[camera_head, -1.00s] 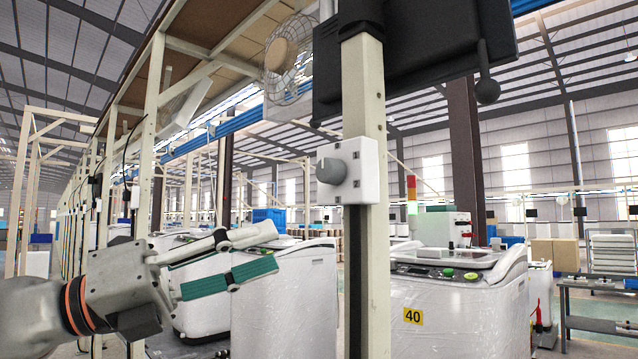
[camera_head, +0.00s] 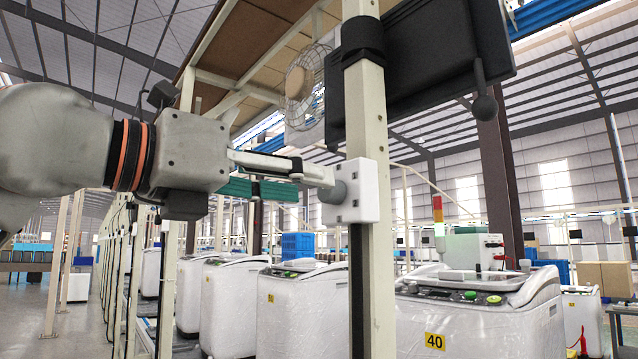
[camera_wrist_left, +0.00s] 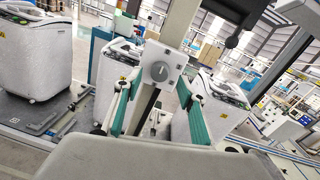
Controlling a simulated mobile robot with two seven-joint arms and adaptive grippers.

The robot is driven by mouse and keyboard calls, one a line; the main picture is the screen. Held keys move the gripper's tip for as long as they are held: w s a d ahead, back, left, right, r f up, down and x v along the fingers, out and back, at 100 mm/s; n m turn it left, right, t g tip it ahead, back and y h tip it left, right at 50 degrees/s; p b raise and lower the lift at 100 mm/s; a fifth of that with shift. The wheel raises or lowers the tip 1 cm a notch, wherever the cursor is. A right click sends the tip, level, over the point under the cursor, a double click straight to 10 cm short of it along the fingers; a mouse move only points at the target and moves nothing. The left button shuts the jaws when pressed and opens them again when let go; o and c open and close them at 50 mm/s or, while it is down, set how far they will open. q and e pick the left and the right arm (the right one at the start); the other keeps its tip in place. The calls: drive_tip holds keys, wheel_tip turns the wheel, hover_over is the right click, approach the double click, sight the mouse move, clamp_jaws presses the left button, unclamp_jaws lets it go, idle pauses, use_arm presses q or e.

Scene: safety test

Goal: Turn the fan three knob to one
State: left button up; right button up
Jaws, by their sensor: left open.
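The grey round knob (camera_head: 334,193) sits on a white box (camera_head: 368,190) fixed to a cream post. My left gripper (camera_head: 320,184) is open, its fingers with green pads reaching right to the knob and partly covering it in the head view. In the left wrist view the knob (camera_wrist_left: 159,71) faces the camera on its white box (camera_wrist_left: 158,54), between the tips of the two open fingers (camera_wrist_left: 158,80). I cannot tell whether the fingers touch it. The knob's markings are too small to read. My right gripper is not in view.
The cream post (camera_head: 368,110) carries a black panel (camera_head: 420,70) above the box. A wire-cage fan (camera_head: 300,85) hangs behind it. White machines (camera_head: 480,318) stand behind and below, one with a yellow 40 label.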

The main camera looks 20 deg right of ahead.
sight(331, 192)
use_arm(q)
drive_tip(key=shift+p+x, duration=0.3)
drive_tip(key=shift+x, duration=1.65)
drive_tip(key=c, duration=1.1)
